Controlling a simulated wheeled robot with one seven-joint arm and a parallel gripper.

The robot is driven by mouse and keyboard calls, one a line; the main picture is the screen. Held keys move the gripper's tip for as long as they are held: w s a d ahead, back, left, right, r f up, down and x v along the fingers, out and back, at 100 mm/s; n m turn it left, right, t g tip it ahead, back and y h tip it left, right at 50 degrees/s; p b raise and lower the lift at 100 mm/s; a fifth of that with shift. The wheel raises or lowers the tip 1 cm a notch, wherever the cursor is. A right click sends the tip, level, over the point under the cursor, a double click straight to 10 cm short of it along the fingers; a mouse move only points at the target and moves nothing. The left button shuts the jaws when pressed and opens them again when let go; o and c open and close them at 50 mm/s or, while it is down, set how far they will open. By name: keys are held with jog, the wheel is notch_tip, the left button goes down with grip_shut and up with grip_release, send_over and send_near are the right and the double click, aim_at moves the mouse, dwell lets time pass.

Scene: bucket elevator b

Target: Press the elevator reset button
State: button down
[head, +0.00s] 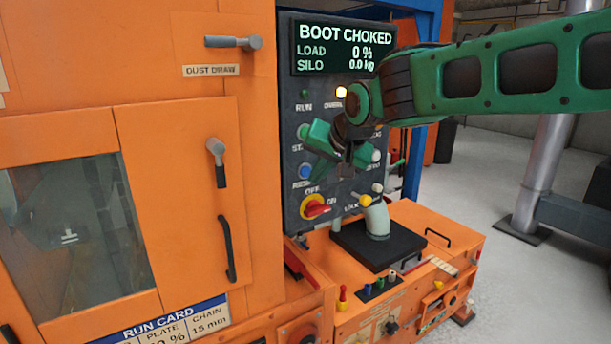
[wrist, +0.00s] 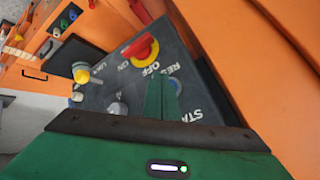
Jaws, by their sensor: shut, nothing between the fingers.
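The blue reset button (head: 305,172) is on the left side of the dark control panel (head: 290,60), with a partly hidden "RES" label. I cannot tell whether the fingertips touch the panel.
A red-and-yellow rotary switch (head: 315,207) sits below the reset button, and a green button (head: 303,131) above it. The display (head: 335,46) reads BOOT CHOKED. A yellow-tipped lever (head: 365,200) stands at lower right. The orange cabinet door (head: 185,190) is left of the panel.

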jog(key=shift+w, duration=0.1)
dwell(0.3)
jog(key=shift+w+a, duration=0.2)
jog(key=shift+w, duration=0.05)
jog(key=shift+w+a+r, duration=0.1)
jog(key=shift+w+a, duration=0.15)
jog(key=shift+w, duration=0.05)
dwell(0.9)
dwell(0.3)
jog(key=shift+s+d, duration=0.45)
jog(key=shift+s, duration=0.2)
jog(key=s+d, duration=0.2)
jog(key=s, duration=0.2)
jog(key=shift+s+d, duration=0.1)
jog(key=shift+d, duration=0.3)
jog(key=shift+d, duration=0.1)
dwell(0.5)
